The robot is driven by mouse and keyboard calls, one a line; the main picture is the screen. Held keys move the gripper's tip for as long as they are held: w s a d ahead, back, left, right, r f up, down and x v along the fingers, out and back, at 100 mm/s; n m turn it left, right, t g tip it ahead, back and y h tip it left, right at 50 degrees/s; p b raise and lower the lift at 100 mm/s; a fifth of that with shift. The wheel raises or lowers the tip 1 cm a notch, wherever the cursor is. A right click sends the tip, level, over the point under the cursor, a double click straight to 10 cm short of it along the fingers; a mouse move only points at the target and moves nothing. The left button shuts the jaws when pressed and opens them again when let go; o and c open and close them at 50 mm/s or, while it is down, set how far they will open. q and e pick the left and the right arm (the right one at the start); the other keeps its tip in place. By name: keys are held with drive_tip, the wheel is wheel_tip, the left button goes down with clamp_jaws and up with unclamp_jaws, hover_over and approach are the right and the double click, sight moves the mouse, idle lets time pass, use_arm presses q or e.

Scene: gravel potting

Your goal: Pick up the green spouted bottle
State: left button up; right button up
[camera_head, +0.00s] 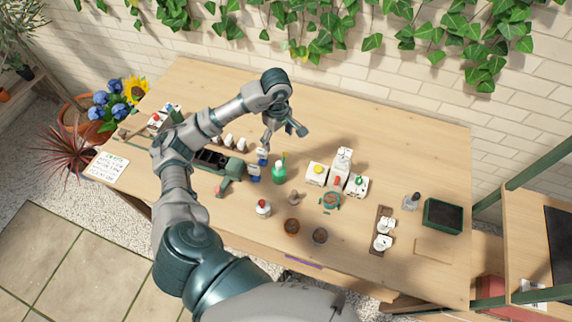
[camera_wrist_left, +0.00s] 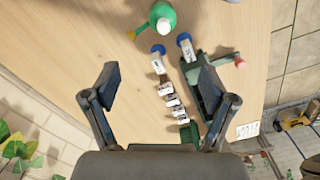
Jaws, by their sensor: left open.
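The green spouted bottle (camera_head: 279,173) stands upright on the wooden table, with a yellow spout tip; it also shows at the top of the left wrist view (camera_wrist_left: 162,18). My left gripper (camera_head: 284,137) is open and empty, above the table and towards the wall from the bottle. In the left wrist view the left gripper (camera_wrist_left: 158,86) has its fingers spread wide, with the bottle beyond them and apart from them. My right gripper is not in view.
Blue-capped small bottles (camera_head: 262,157) stand just left of the green bottle. White cartons (camera_head: 317,173) stand to its right. A white bottle (camera_head: 263,208) and small pots (camera_head: 291,226) stand nearer the front edge. The table's back strip (camera_head: 370,120) is clear.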

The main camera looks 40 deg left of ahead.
use_arm(q)
hover_over(279, 168)
drive_tip(key=f, duration=0.4)
drive_tip(key=a+f, duration=0.1)
drive_tip(key=f, duration=0.2)
drive_tip(key=shift+w+f, duration=0.1)
drive_tip(key=shift+w, duration=0.15)
drive_tip(key=f, duration=0.4)
drive_tip(key=shift+w+a+p, duration=0.1)
drive_tip(key=shift+w+p, duration=0.15)
drive_tip(key=shift+p, duration=0.1)
drive_tip(key=shift+f, duration=0.25)
drive_tip(key=f, duration=0.3)
drive_tip(key=f+p, duration=0.1)
drive_tip(key=shift+s+d+f, duration=0.1)
drive_tip(key=shift+d+f, duration=0.15)
drive_tip(key=shift+f, duration=0.3)
drive_tip(key=c, duration=1.4)
wheel_tip(279, 168, up, 10)
drive_tip(key=shift+r+b, duration=0.1)
drive_tip(key=shift+b, duration=0.35)
drive_tip(key=shift+c, duration=0.2)
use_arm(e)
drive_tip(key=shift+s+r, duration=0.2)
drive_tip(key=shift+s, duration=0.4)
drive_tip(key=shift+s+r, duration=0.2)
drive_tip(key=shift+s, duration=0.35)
